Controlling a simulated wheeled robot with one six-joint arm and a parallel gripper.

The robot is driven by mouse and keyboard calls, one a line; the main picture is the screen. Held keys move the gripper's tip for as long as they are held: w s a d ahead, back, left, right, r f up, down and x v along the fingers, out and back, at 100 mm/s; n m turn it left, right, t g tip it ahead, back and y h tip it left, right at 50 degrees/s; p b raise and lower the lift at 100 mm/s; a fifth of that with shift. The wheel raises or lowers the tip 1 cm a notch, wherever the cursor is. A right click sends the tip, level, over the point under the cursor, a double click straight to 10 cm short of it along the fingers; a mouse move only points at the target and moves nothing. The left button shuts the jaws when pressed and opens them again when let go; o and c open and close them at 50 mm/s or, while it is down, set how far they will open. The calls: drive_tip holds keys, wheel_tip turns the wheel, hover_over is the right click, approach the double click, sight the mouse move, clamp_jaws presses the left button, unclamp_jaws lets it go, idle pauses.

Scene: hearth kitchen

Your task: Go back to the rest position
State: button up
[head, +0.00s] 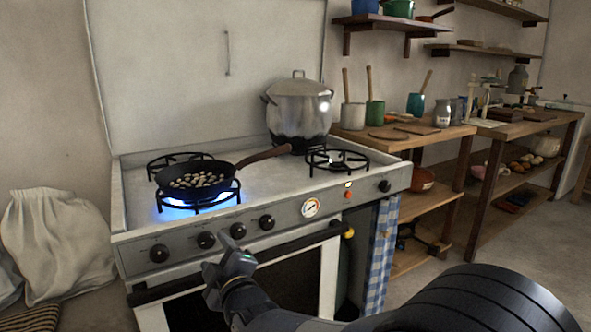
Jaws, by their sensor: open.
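My gripper (229,262) is in the lower middle of the head view, open and empty, in front of the stove's (245,190) front panel and oven door. My dark arm reaches to it from the lower right. The gripper looks apart from the stove, though the exact gap is hard to judge. A black frying pan (212,191) with several small pale pieces (198,181) in it sits on the front left burner. A blue flame (170,206) burns under the pan. The pan's brown handle (265,155) points to the back right.
A large lidded metal pot (298,112) stands at the stove's back right. The front right burner (337,161) is bare. Knobs and a gauge (310,208) line the front panel. A wooden table (405,135) with cups stands to the right. Pale sacks (58,240) lie at left. Floor (520,250) at right is clear.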

sight(208, 245)
drive_tip(key=p+v, duration=0.1)
drive_tip(key=v, duration=0.6)
drive_tip(key=b+x, duration=0.2)
drive_tip(key=x, duration=0.8)
drive_tip(key=shift+w+a+f, duration=0.1)
drive_tip(key=shift+w, duration=0.2)
drive_tip(key=shift+w+a+m, duration=0.1)
drive_tip(key=shift+w+m, duration=0.05)
drive_tip(key=shift+m, duration=0.15)
drive_tip(key=m, duration=0.6)
drive_tip(key=shift+p, duration=0.3)
drive_tip(key=m, duration=0.2)
drive_tip(key=m+p, duration=0.1)
drive_tip(key=m, duration=0.1)
drive_tip(key=m+p, duration=0.1)
drive_tip(key=m, duration=0.2)
drive_tip(key=shift+s+a, duration=0.15)
drive_tip(key=shift+s, duration=0.1)
drive_tip(key=shift+m, duration=0.3)
drive_tip(key=shift+p+v, duration=0.35)
drive_tip(key=shift+v, duration=2.3)
drive_tip(key=shift+s, duration=0.2)
